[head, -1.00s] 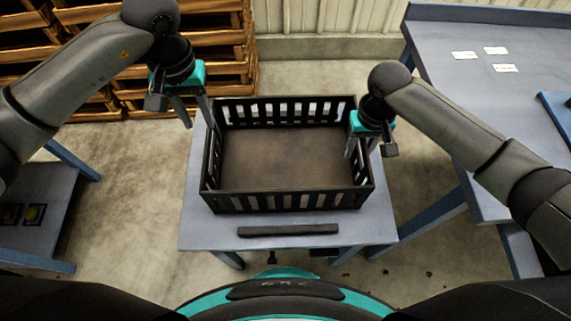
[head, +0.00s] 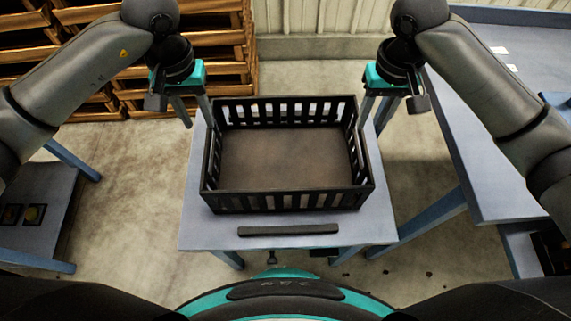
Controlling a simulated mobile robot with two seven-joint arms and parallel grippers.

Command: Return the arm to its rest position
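My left gripper (head: 198,124) is open and empty, its fingers pointing down beside the back left corner of the black crate. My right gripper (head: 371,126) is open and empty, its fingers pointing down by the crate's back right corner, raised and apart from the right wall as far as I can tell. The black slatted crate (head: 288,202) stands upright on a small blue-grey table (head: 222,232). Its brown floor is bare. Both arms are bent inward from the sides at similar heights.
A dark bar (head: 288,230) lies on the small table in front of the crate. A larger blue table (head: 490,150) with white labels stands at the right. Stacked wooden pallets (head: 225,45) are at the back left. A low bench (head: 35,225) with buttons is at the left.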

